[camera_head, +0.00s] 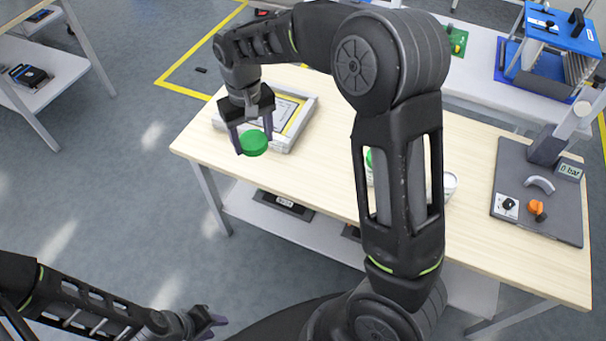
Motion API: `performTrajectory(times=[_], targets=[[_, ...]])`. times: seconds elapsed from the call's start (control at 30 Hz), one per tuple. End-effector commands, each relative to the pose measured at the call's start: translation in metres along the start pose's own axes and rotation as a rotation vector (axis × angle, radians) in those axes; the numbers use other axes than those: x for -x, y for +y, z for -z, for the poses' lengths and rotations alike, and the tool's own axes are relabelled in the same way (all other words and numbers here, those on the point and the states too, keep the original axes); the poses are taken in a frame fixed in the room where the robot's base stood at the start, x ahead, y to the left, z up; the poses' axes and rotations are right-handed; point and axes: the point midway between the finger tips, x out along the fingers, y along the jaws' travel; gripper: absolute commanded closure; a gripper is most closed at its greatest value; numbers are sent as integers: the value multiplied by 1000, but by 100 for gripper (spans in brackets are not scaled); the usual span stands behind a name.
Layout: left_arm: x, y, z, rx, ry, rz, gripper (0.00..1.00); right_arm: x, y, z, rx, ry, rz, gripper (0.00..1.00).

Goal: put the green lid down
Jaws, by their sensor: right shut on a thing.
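The green lid (253,144) is a round disc held between the fingers of my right gripper (251,136). That gripper points down over the left part of the wooden table, in front of a white-framed tray. I cannot tell how high the lid is above the tabletop. My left gripper (212,322) is low in the picture, over the floor and away from the table; its fingers are too small and angled to show if they are open. A white container (448,184) and something with a green top (369,158) are partly hidden behind my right arm.
The white-framed tray (311,108) holds a sheet with a yellow stripe. On the table's right stands a dark grey panel (510,171) with a gauge, a knob and an orange valve. Bare wood (315,180) lies right of the lid. A lower shelf holds dark boxes.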

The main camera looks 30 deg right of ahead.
Motion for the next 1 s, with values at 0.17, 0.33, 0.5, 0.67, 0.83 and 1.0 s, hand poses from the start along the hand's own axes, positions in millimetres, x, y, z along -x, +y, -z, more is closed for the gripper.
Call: performTrajectory(times=[0.17, 0.33, 0.5, 0.67, 0.83, 1.0], targets=[[0, 0, 0, 0, 0, 0, 64, 0, 0, 0, 0, 0, 0, 87], [-4, -2, 0, 0, 0, 0, 53, -4, 3, 0, -12, 0, 1, 87], [-31, -11, 2, -2, 3, -2, 39, -27, 29, -2, -116, 1, 4, 87], [-75, -26, 4, -5, 8, -6, 26, -63, 78, -9, -319, 2, 7, 87], [-118, -41, 7, -9, 14, -11, 16, -95, 132, -24, -557, 3, 6, 87], [-137, -48, 8, -12, 17, -14, 16, -108, 165, -37, -706, 5, 1, 87]])
